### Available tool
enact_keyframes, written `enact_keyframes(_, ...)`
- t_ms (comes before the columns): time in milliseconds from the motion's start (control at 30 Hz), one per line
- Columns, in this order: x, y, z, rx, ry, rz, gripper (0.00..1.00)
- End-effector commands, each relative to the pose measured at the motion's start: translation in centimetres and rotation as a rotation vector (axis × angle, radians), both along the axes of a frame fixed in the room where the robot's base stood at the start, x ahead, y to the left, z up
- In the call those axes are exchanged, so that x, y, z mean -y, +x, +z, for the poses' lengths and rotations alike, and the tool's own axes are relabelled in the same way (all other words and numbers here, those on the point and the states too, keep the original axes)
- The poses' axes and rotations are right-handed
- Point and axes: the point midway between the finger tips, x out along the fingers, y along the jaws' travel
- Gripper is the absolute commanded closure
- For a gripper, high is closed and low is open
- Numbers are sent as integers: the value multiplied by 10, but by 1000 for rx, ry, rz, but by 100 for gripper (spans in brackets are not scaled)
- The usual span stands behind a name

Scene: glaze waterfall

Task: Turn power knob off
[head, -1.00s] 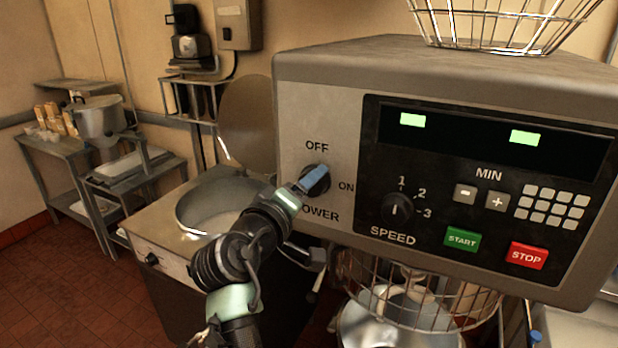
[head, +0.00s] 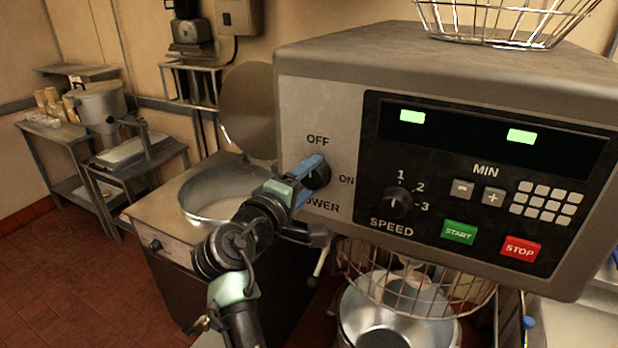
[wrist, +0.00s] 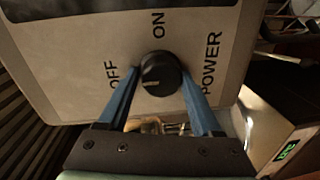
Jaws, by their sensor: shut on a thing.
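The black round power knob (head: 321,177) is on the grey front panel of the mixer (head: 440,62), between the OFF label (head: 317,140) and the ON label (head: 346,179). My gripper (head: 314,176) reaches it from the lower left and partly hides it and the POWER label. In the wrist view, the blue fingers of my gripper (wrist: 159,72) are on either side of the knob (wrist: 158,76), shut on it. The knob's pale mark points left, roughly toward the OFF label (wrist: 112,75).
The speed knob (head: 397,201), green START button (head: 459,232) and red STOP button (head: 520,248) are to the right. A wire guard (head: 415,275) and steel bowl (head: 395,325) are below. A round vat (head: 215,190) with its lid up stands behind my arm.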

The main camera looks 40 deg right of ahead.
Motion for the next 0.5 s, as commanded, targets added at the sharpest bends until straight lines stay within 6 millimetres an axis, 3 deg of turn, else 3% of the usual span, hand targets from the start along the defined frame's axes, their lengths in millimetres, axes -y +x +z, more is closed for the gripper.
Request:
enact_keyframes(167,-1,1,-3,-6,3,2,90)
enact_keyframes(200,-1,1,-3,-6,3,1,30)
enact_keyframes(333,-1,0,-2,-5,2,1,7)
enact_keyframes(500,0,0,-1,-3,2,1,6)
